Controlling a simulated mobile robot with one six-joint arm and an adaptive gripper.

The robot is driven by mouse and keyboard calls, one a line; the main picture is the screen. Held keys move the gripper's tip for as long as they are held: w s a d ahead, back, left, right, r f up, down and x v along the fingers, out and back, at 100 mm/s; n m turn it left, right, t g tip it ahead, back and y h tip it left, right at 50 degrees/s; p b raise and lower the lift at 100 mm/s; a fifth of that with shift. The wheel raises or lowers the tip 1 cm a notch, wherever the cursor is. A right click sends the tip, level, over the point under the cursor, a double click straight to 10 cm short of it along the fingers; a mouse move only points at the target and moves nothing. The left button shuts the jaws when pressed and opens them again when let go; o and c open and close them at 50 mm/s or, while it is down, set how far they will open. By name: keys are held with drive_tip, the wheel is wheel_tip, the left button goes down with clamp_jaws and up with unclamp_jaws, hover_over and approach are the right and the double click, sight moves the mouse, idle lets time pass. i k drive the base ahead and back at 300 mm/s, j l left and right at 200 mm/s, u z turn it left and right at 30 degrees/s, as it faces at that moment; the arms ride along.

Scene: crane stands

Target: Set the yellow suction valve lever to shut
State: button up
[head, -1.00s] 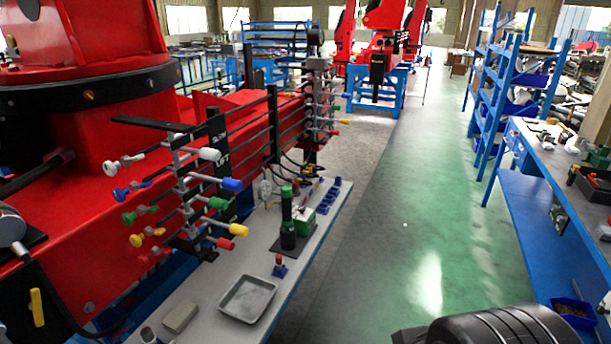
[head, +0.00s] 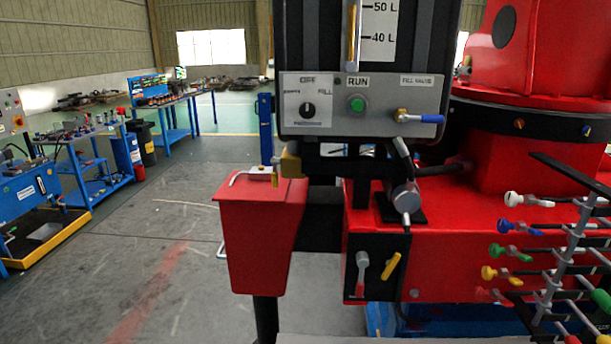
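A yellow lever (head: 391,266) sits on the front of a black box (head: 377,290) low on the red machine, right of the picture's middle. It is tilted, its top end leaning right. I cannot read any marking that tells open from shut. A grey and red lever (head: 361,274) hangs roughly upright just left of it. My gripper is not in view.
A control panel (head: 330,107) with a dial, a green button and a blue-handled valve is above. A red tank (head: 262,240) stands at left. A rack of coloured-knob levers (head: 560,260) juts out at right. The concrete floor (head: 150,270) at left is clear.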

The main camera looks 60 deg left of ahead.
sight(274, 159)
drive_tip(key=u, duration=2.45)
drive_tip(key=i+j, duration=0.15)
drive_tip(key=j, duration=0.15)
drive_tip(key=i+j, duration=1.3)
drive_tip(key=i+l, duration=0.25)
drive_tip(key=i, duration=0.25)
drive_tip(key=k+z, duration=0.05)
